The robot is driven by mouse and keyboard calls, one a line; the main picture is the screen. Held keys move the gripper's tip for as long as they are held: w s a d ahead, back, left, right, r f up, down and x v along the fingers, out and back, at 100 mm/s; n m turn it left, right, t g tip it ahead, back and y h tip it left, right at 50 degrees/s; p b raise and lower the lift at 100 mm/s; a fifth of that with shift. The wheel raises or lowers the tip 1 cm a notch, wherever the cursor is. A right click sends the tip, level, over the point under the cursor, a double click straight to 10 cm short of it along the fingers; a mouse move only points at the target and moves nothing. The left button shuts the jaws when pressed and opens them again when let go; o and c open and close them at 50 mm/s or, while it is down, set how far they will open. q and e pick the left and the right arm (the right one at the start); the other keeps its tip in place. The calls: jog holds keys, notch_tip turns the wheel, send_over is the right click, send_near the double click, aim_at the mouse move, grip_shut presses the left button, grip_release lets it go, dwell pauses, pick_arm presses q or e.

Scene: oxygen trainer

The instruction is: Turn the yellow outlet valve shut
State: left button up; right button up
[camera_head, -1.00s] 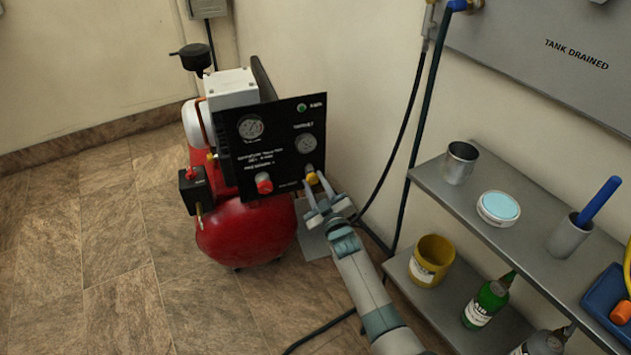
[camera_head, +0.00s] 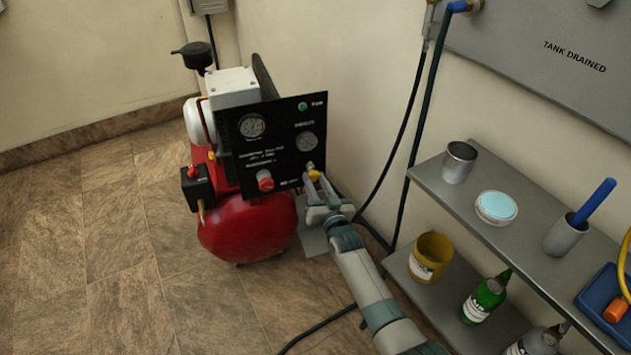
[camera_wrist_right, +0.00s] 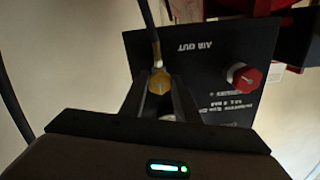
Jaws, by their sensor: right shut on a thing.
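The yellow outlet valve (camera_head: 314,175) sits at the lower right of the black panel (camera_head: 270,145) on the red compressor (camera_head: 248,228). My right gripper (camera_head: 315,184) is shut on the valve, with its fingers partly covering it. In the right wrist view the yellow valve (camera_wrist_right: 160,83) lies between the two dark fingers, with a hose running up from it by the "AIR OUT" label. The left gripper is not in view.
A red knob (camera_head: 265,181) is on the panel left of the valve. A grey shelf (camera_head: 440,190) with a metal cup (camera_head: 460,162), a yellow bucket (camera_head: 432,257) and bottles stands at the right. A dark hose hangs down the wall. Floor at left is clear.

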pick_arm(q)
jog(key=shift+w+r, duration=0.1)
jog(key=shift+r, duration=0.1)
pick_arm(e)
jog(key=shift+f, duration=0.1)
jog(key=o, duration=1.1)
jog(key=shift+c, duration=0.2)
jog(key=shift+s, duration=0.1)
jog(key=shift+s+d, duration=0.25)
jog(key=shift+s, duration=0.45)
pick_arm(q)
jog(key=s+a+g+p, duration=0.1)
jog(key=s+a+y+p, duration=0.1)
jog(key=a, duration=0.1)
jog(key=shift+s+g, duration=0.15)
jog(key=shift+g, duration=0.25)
pick_arm(e)
jog(key=v, duration=1.6)
